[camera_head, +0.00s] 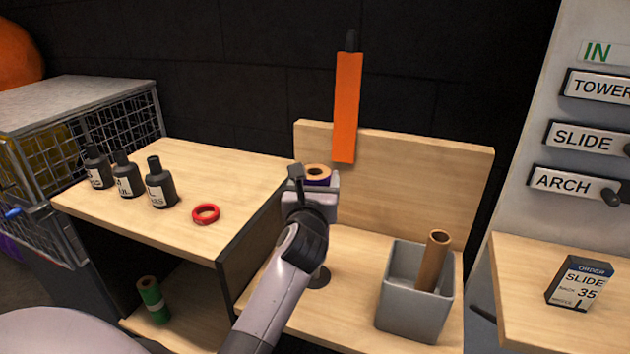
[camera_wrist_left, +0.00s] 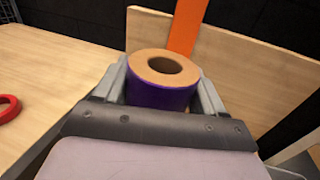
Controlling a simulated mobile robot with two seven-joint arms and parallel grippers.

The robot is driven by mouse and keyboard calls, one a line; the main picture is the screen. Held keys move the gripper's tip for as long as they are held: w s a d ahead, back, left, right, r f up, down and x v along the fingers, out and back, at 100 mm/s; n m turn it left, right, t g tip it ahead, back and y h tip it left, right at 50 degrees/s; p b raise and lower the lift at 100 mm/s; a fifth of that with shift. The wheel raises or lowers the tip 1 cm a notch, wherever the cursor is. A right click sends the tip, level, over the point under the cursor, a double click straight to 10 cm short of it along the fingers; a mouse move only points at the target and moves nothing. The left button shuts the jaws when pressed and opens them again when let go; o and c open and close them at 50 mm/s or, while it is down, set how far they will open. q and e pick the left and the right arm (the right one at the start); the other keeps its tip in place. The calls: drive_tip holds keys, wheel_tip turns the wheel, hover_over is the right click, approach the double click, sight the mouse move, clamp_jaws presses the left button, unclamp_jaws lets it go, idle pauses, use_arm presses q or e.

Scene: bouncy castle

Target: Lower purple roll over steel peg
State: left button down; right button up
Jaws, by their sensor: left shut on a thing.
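The purple roll (camera_head: 319,182) is a short roll with a brown cardboard core, held upright between the fingers of my left gripper (camera_head: 308,188). In the left wrist view the roll (camera_wrist_left: 158,95) sits between both fingers, with its open hole facing up. Below the gripper, a grey round base (camera_head: 320,278) shows on the low wooden bench (camera_head: 355,262), partly behind my arm. It looks like the foot of the steel peg. The peg's shaft is hidden behind my gripper and arm, so I cannot tell how the roll lines up with it. My right gripper is not in view.
An orange strip (camera_head: 347,108) hangs behind the roll, before a wooden backboard (camera_head: 430,165). A grey bin (camera_head: 418,312) with a cardboard tube (camera_head: 433,262) stands right. The left table (camera_head: 180,225) holds several black bottles and a red ring (camera_head: 206,214); a green roll (camera_head: 153,300) stands below.

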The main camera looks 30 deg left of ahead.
use_arm(q)
drive_tip(key=shift+f, duration=0.2)
drive_tip(key=shift+f+b, duration=0.85)
drive_tip(key=shift+f, duration=0.15)
drive_tip(key=shift+f+b, duration=0.3)
drive_tip(key=shift+f, duration=0.1)
drive_tip(key=shift+f+b, duration=0.45)
drive_tip(key=shift+f, duration=0.45)
idle(0.3)
drive_tip(key=shift+f+b, duration=0.75)
drive_tip(key=shift+f, duration=0.4)
